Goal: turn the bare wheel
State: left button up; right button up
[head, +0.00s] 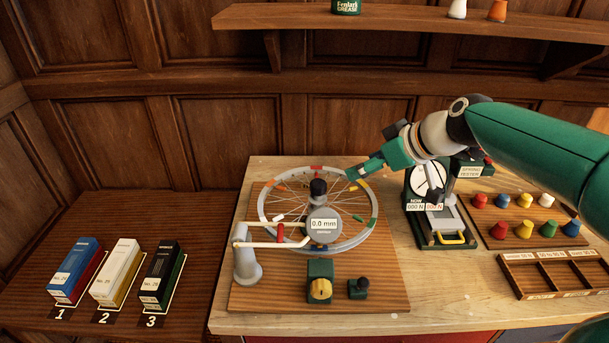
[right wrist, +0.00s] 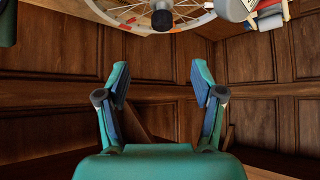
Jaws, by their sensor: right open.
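The bare wheel (head: 374,211) lies on a wooden board in the head view, with a pale rim, coloured marks, thin spokes and a black hub (head: 318,188). Part of its rim also shows at the top of the right wrist view (right wrist: 126,27). A round gauge (head: 323,228) reading "0.0 mm" covers part of the wheel's near side. My right gripper (head: 354,174) is at the upper right of the rim; I cannot tell whether it touches. In the right wrist view its fingers (right wrist: 162,76) are apart with nothing between them. My left gripper is not in view.
A grey post (head: 246,265) with a pale arm stands left of the wheel. A green box with a yellow knob (head: 319,289) stands in front. A spring tester (head: 446,225) and coloured cones (head: 525,230) are at right. Three boxes (head: 115,270) stand left. A shelf (head: 420,22) hangs above.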

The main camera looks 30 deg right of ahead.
aim_at(319, 183)
jog(key=p+x, duration=0.1)
jog(key=x, duration=0.7)
jog(key=p+x, duration=0.2)
jog(key=x, duration=0.7)
jog(key=shift+w+a, duration=0.2)
jog(key=shift+a, duration=0.05)
grip_shut()
